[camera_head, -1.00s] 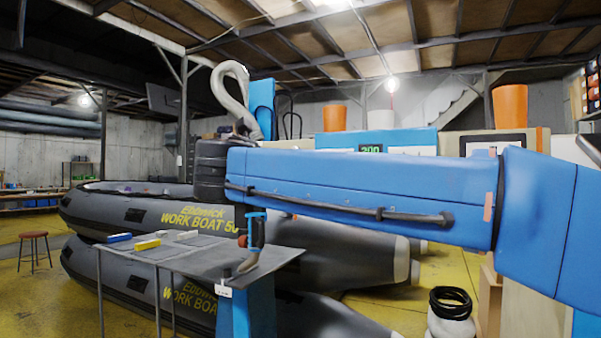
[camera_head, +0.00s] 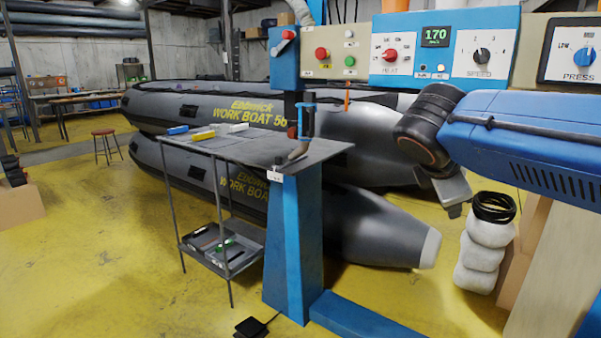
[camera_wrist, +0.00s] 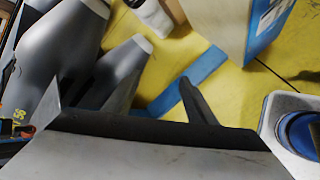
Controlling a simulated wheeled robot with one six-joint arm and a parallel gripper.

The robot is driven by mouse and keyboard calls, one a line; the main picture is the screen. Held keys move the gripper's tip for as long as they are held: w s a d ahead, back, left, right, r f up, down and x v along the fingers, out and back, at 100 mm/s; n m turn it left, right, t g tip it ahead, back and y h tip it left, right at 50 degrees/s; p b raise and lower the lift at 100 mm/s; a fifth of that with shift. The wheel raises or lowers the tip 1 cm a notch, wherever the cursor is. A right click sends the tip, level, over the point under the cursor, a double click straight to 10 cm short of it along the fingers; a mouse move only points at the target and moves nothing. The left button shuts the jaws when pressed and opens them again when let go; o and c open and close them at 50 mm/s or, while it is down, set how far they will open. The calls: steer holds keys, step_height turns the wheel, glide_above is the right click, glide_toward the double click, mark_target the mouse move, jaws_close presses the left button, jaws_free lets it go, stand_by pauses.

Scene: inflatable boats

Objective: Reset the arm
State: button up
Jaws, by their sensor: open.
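My blue arm (camera_head: 530,140) reaches in from the right edge in the head view. Its dark wrist joint (camera_head: 428,125) is bent, and my gripper (camera_head: 455,202) hangs below it, in front of the grey boat stack and left of the white rolls. The gripper is open, and I see nothing held in it. In the wrist view a pale grey surface with a black edge fills the bottom, and a dark finger-like part (camera_wrist: 198,103) points up over the yellow floor. The fingertips are small and partly hidden in the head view.
Grey inflatable boats (camera_head: 215,109) are stacked behind a grey worktable (camera_head: 240,148) with small tools. A blue machine post (camera_head: 293,235) stands at the table's right. A control panel (camera_head: 437,65) runs behind my arm. White rolls (camera_head: 480,255) stand at right. Yellow floor (camera_head: 110,260) is clear at left.

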steer(key=s+f+m+g+y, duration=0.1)
steer(key=s+f+m+y, duration=0.2)
steer(key=s+f+m, duration=0.5)
steer(key=s+a+f+m+g+y, duration=0.1)
steer(key=s+f+m+y, duration=0.2)
steer(key=s+f+m, duration=0.6)
step_height(320, 180, down, 6)
steer(key=shift+s+r+m+g, duration=0.2)
steer(key=shift+s+m+g, duration=0.1)
steer(key=shift+s, duration=0.2)
